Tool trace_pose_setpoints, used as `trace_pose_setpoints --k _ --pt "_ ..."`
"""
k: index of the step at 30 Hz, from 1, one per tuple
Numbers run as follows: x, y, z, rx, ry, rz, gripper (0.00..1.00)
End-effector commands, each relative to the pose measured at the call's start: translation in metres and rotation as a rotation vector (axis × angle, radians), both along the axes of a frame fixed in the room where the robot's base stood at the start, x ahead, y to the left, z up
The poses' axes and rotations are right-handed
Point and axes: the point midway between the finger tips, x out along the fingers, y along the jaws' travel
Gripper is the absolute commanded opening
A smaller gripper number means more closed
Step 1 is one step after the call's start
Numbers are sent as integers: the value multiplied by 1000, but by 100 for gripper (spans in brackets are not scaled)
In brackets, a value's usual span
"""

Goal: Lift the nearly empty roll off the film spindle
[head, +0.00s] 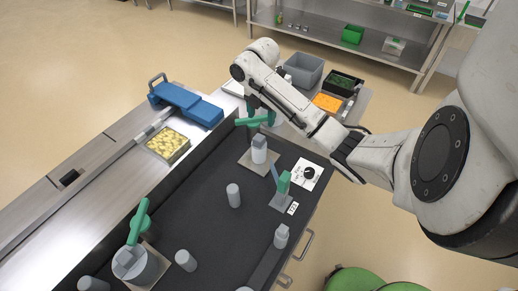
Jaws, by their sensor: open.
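A pale, narrow roll (259,153) stands upright on a square plate at the far end of the dark machine deck. A green lever (250,122) lies just above it; the spindle inside is hidden. My arm reaches over from the right, and my gripper (259,111) is small and dark at its end, just above the lever and the roll. The jaws are open, and nothing shows held in them. I cannot tell whether they touch the lever. A wider grey cylinder (132,265) with another green lever (138,220) stands at the near left.
Several short grey posts, one in mid-deck (233,195), and a green upright part (284,182) rise from the deck. A black knob (309,172) sits on a white label at right. A tray of yellow food (168,145) lies on the left. A grey bin (304,70) stands behind.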

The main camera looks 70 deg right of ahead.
Motion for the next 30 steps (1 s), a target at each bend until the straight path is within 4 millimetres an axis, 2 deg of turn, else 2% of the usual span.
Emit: trace_pose_setpoints --k 6,14,21,25,30 --pt "0 1 -33 2 1 -2 68" --pt "1 3 -50 1 0 -3 68" --pt "4 8 -84 0 1 -3 68" --pt "4 8 -93 0 -2 -3 68" --pt "4 8 -95 0 -2 -3 68"
